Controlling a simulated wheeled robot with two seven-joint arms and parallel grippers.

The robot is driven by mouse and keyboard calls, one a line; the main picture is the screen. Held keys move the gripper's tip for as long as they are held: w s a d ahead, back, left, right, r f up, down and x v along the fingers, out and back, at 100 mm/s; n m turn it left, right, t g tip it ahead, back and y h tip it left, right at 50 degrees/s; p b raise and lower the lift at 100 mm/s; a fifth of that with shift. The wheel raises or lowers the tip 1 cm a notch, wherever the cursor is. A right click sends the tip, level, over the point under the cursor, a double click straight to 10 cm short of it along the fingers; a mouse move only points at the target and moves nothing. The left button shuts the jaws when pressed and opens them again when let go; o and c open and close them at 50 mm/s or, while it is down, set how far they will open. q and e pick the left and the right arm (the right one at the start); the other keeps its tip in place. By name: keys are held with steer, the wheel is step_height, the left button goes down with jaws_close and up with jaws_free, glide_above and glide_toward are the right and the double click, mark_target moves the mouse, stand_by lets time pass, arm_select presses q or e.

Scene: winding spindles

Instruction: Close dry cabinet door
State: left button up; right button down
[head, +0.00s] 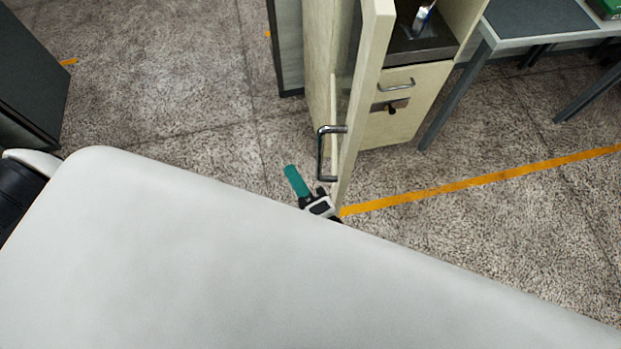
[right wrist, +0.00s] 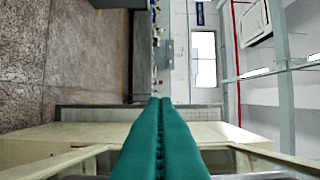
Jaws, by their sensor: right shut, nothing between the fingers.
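The cream dry cabinet (head: 432,75) stands at the top of the head view. Its door (head: 362,95) is open, swung toward me and seen nearly edge-on. A chrome bar handle (head: 321,155) is on the door's left face. My right gripper (head: 291,170) is beside the door, left of and slightly below the handle in the picture. Its green fingers are shut and empty; whether they touch the door cannot be told. In the right wrist view, the shut fingers (right wrist: 160,102) lie over a cream frame. My left gripper is not in view.
The cabinet has a lower drawer (head: 396,105) with a handle and a dark shelf above it. A grey table (head: 540,20) stands to the right. A dark block (head: 25,75) is at far left. Speckled floor with an orange line (head: 480,181) is clear between them.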

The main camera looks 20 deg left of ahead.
steer(key=shift+w+d, duration=0.6)
steer(key=shift+d, duration=0.2)
steer(key=shift+w+d, duration=0.6)
steer(key=shift+d, duration=0.15)
